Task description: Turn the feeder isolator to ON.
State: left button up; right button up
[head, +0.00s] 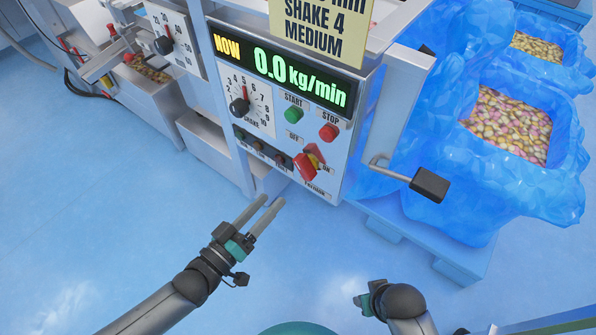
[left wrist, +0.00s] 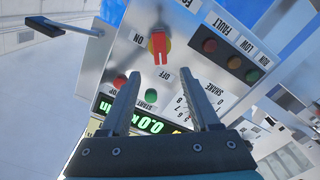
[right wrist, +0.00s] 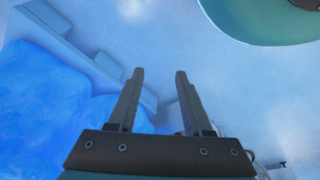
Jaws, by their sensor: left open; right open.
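The feeder isolator (head: 310,163) is a red rotary handle on a yellow plate, low on the grey control panel (head: 335,185). ON is printed to its right and OFF to its upper left in the head view. In the left wrist view the isolator (left wrist: 160,48) lies just beyond my fingertips, its red bar lined up toward the OFF label. My left gripper (head: 272,203) is open and empty, below and left of the isolator, apart from it. My right gripper (right wrist: 160,73) is open and empty over the floor, away from the panel; its fingers are hard to see in the head view.
The display (head: 290,75) reads 0.0 kg/min. A green START button (head: 293,115), a red STOP button (head: 328,131) and a SHAKE dial (head: 240,106) sit above the isolator. A black-ended crank handle (head: 429,184) sticks out at right. Blue-lined snack bins (head: 480,200) stand beyond.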

aim_at(300, 169)
pick_arm(q)
jog(key=b+x, duration=0.3)
jog(key=x, duration=0.6)
jog(key=shift+w+d+f, duration=0.1)
jog(key=shift+w+d, duration=0.05)
jog(key=shift+w, duration=0.05)
jog(key=shift+x, duration=0.95)
pick_arm(e)
notch_tip(300, 169, up, 8)
jog(key=w+t, duration=0.1)
jog(key=w, duration=0.1)
jog(key=shift+w+a+f, duration=0.2)
jog(key=shift+w, duration=0.15)
pick_arm(q)
grip_shut()
